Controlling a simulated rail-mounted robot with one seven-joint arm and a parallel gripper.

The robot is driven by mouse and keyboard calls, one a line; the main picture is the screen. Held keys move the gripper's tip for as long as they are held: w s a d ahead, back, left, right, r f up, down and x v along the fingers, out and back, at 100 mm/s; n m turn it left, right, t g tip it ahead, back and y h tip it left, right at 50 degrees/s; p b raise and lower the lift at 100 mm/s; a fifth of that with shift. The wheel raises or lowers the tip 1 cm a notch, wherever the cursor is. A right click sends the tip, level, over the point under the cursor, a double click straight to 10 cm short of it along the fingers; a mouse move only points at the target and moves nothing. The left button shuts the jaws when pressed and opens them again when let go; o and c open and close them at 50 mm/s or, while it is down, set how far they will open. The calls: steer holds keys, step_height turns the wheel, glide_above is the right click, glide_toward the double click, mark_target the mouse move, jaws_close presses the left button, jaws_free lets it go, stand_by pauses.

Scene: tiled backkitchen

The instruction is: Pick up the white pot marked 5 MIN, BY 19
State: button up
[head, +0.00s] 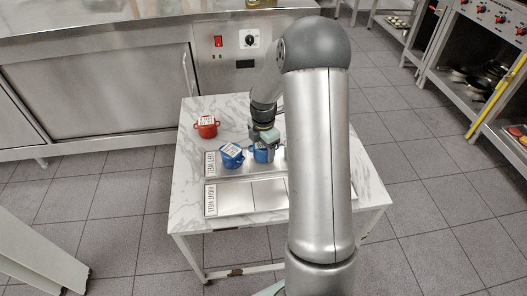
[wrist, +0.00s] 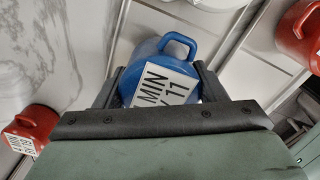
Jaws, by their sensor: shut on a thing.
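My gripper (head: 264,138) is over the table and shut on a blue pot (head: 261,154). In the wrist view this blue pot (wrist: 165,62) is between the two fingers (wrist: 160,88), its handle toward the top. Its white label shows "MIN" and, below, what looks like "Y 11"; the rest is hidden by my gripper. I cannot make out a white pot marked 5 MIN, BY 19 in either view. A pale thing (wrist: 215,4) is cut off at the top edge of the wrist view, and I cannot tell what it is.
Another blue pot (head: 231,158) stands just left of my gripper. A red pot (head: 206,127) stands at the table's back left; another red pot (wrist: 300,35) shows in the wrist view. A bare metal well (head: 235,199) lies in front. My arm hides the table's right part.

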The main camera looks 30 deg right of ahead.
steer(key=shift+f, duration=0.55)
steer(key=shift+f, duration=0.2)
steer(key=o, duration=1.2)
